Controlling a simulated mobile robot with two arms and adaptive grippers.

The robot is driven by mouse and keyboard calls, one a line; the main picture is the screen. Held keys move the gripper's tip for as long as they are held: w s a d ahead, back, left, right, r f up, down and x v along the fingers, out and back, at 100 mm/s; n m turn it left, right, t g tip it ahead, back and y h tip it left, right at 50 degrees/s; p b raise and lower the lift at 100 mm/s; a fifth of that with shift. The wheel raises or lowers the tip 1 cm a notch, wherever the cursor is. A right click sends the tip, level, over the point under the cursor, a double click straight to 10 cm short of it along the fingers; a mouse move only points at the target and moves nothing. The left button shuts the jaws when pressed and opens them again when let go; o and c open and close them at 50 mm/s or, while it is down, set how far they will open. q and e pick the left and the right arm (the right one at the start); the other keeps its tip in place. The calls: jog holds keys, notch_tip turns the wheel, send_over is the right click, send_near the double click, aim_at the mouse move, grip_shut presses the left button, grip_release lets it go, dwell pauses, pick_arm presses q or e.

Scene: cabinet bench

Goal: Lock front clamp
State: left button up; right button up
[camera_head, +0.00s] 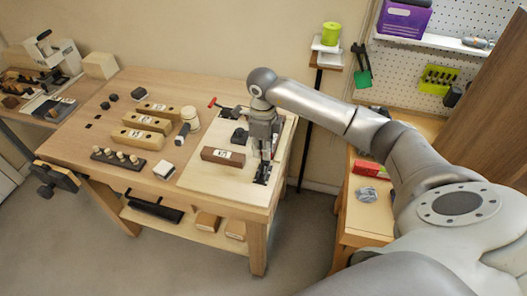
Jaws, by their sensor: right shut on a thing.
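My right gripper (264,158) reaches down from above at the right end of the bench. It is shut on the front clamp (262,175), whose dark base sits on the pale board (205,181). The fingers hide most of the clamp's handle, so I cannot tell how far it is turned. A dark brown block (223,157) with a white label lies just left of the gripper. A second clamp with a red handle (227,105) stands behind, at the board's back edge. My left gripper is not in view.
A black block (239,136) sits close behind the brown one. A side table with a red box (371,169) stands to the right.

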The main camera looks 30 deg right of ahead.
jog(key=shift+s+a+f, duration=0.1)
jog(key=shift+s+a, duration=0.25)
jog(key=shift+a, duration=0.05)
jog(key=shift+s+a+f, duration=0.2)
jog(key=shift+s+a, duration=0.15)
jog(key=shift+a, duration=0.1)
jog(key=shift+s+a+f+b, duration=0.3)
jog(key=shift+s+a+f, duration=0.05)
jog(key=shift+a+f, duration=0.1)
dwell(0.4)
jog(key=shift+s+a+f+b, duration=0.35)
jog(key=shift+s+a+f, duration=0.05)
jog(key=shift+a+f, duration=0.1)
jog(key=shift+f, duration=0.1)
